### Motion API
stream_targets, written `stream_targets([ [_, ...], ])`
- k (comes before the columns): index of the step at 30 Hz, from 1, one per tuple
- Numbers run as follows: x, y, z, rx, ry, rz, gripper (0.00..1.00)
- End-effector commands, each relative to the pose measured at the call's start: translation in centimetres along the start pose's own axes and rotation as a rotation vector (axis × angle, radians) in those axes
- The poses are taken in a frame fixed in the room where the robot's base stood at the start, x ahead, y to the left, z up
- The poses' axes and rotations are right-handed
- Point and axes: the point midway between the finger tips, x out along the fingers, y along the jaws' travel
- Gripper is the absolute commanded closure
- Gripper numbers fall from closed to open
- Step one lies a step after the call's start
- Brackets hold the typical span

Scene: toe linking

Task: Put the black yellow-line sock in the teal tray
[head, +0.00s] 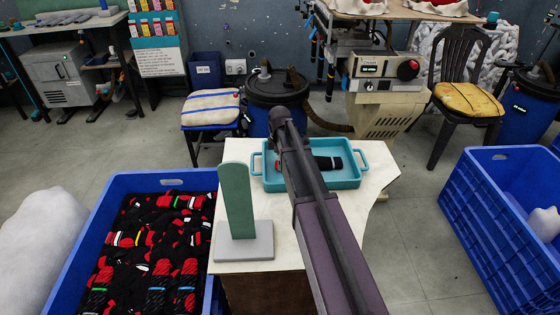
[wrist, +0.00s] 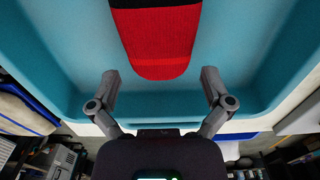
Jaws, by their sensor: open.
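The teal tray (head: 352,182) sits on the white-topped table. A black sock (head: 325,163) with a red end lies in it, partly hidden by my arm; no yellow line can be made out on it. In the wrist view the red toe of this sock (wrist: 158,45) lies on the tray floor (wrist: 70,50). My gripper (wrist: 160,78) is open and empty above the tray, its fingers apart on either side of the toe end and not closed on it. In the head view my arm hides the gripper.
A blue crate (head: 95,215) at left holds many black and red socks, some with yellow, green or blue lines. A green upright board on a grey base (head: 245,243) stands on the table beside the tray. Another blue crate (head: 510,225) is at right.

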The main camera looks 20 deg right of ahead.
Motion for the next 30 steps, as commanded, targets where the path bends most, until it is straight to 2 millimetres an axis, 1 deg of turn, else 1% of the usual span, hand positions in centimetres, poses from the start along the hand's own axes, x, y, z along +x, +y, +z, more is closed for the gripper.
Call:
stream_targets([
  [8,-0.4,0.0,0.0,0.000,0.000,0.000,0.00],
  [30,-5.6,0.0,-0.1,-0.001,0.000,0.000,0.00],
])
